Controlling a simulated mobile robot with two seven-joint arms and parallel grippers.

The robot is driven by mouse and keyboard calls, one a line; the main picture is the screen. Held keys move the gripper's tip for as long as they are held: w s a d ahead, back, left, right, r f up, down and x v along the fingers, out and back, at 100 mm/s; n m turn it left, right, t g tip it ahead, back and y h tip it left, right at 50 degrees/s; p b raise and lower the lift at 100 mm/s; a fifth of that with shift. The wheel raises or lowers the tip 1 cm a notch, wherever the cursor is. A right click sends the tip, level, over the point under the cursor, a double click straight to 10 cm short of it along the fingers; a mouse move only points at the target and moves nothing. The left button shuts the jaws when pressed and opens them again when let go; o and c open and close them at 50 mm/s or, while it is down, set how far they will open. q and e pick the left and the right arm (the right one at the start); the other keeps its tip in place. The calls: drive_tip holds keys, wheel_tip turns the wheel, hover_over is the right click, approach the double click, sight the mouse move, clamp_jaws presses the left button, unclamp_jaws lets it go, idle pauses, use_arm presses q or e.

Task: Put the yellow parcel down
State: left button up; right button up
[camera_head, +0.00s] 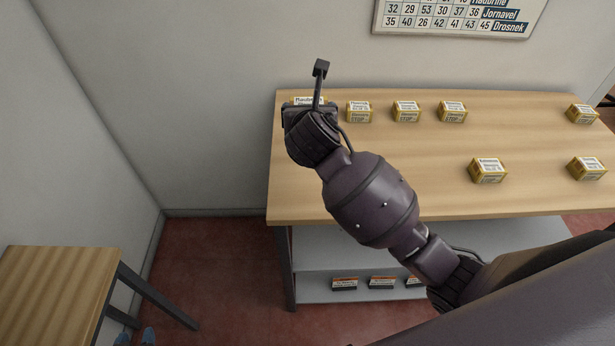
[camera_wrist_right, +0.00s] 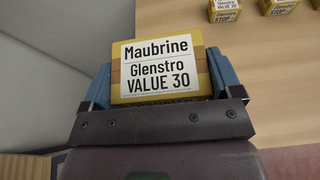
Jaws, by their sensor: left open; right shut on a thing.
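The yellow parcel (camera_wrist_right: 160,47) fills the middle of the right wrist view, its label reading Maubrine, Glenstro, VALUE 30. My right gripper (camera_wrist_right: 168,75) is shut on it, with a blue finger on each side. In the head view the parcel (camera_head: 308,100) shows only in part behind my right wrist, at the counter's back left corner. I cannot tell whether it touches the counter (camera_head: 420,195). My left gripper (camera_head: 135,338) shows only as two blue fingertips, apart and empty, at the bottom left edge of the head view.
Several similar yellow parcels stand on the counter, the nearest (camera_head: 359,112) just right of the held one. Others are at centre right (camera_head: 487,171) and far right. Dark parcels (camera_head: 382,283) lie on a lower shelf. A small wooden table (camera_head: 55,290) stands at left. Walls rise behind.

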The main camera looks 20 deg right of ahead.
drive_tip(key=b, duration=0.2)
hover_over(308, 182)
wheel_tip(308, 182, down, 14)
drive_tip(key=shift+f, duration=0.85)
wheel_tip(308, 182, down, 4)
drive_tip(key=shift+f+b, duration=0.1)
drive_tip(key=shift+b, duration=0.35)
drive_tip(key=o, duration=0.8)
